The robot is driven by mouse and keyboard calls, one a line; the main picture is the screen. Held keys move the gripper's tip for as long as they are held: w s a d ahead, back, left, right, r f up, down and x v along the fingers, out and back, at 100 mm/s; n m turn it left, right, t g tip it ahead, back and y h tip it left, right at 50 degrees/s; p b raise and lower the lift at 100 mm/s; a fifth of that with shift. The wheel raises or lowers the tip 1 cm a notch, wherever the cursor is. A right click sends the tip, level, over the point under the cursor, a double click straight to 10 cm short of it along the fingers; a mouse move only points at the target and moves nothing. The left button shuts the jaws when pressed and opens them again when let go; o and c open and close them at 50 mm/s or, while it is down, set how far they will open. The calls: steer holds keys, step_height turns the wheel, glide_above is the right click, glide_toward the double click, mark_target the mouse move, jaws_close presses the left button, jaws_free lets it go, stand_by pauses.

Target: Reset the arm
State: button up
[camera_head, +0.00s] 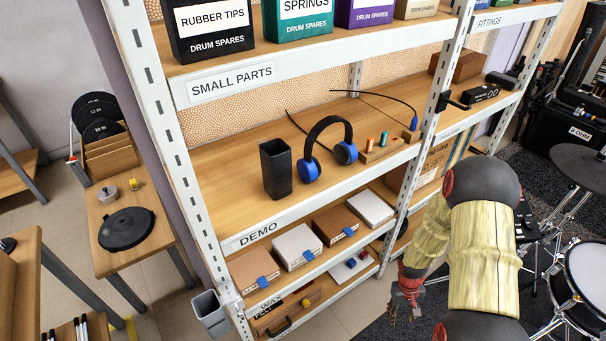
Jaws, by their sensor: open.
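My arm (484,245) comes up from the lower right, its upper links in a cream sleeve with dark joints. It bends down to the left in front of the shelf unit. My gripper (402,312) hangs low at the arm's end, pointing down beside the shelf's right post. It is open, with nothing visible between its fingers. The fingers are small and dark in this view.
The DEMO shelf (225,200) holds a black cup (275,169), headphones (325,150) and a small wooden block (382,151). Boxes (297,247) fill the shelf below. A drum (588,272) and a cymbal (580,163) stand at right. A bin (210,313) hangs at lower left.

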steer(key=s+a+r+t+p, duration=0.1)
steer(key=s+a+r, duration=0.3)
steer(key=r, duration=1.4)
steer(key=s+a+r+t+p, duration=0.2)
steer(key=s+a+r+t, duration=0.2)
steer(key=r, duration=1.4)
steer(key=s+a+r+t+y+p, duration=0.1)
steer(key=s+a+r, duration=0.4)
steer(key=r, duration=1.3)
steer(key=shift+a+t+p, duration=0.4)
steer(key=shift+t+p, duration=0.1)
steer(key=shift+t, duration=0.3)
